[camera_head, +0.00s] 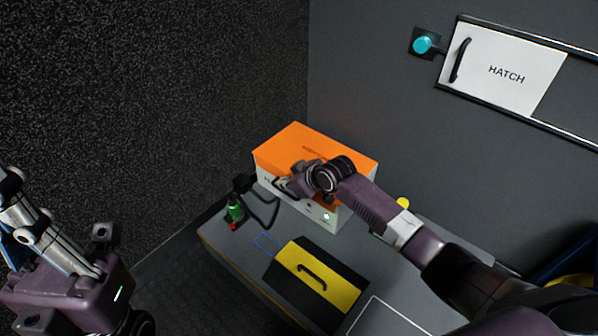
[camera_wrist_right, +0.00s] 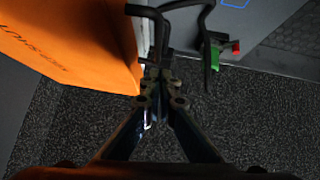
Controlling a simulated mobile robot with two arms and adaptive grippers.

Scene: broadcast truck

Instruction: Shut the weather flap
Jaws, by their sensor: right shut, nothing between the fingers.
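An orange panel (camera_head: 305,146), probably the weather flap, covers the top of a white box (camera_head: 318,208) on the grey bench. Its lettering is too small to read surely. Its exact tilt is hard to tell. My right gripper (camera_head: 284,186) is at the box's front, just below the panel's front edge, and hides part of that face. In the right wrist view the orange panel (camera_wrist_right: 70,45) fills the upper left. The shut, empty fingertips (camera_wrist_right: 160,78) are close beside its edge; contact cannot be told. My left arm shows at lower left, but no left fingers can be made out.
A black cable runs beside a green and red connector (camera_head: 234,211) left of the box. A yellow and black case (camera_head: 320,276) with a handle lies in front on the grey bench (camera_head: 225,245). A white hatch (camera_head: 505,72) and teal button (camera_head: 422,45) are on the back wall.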

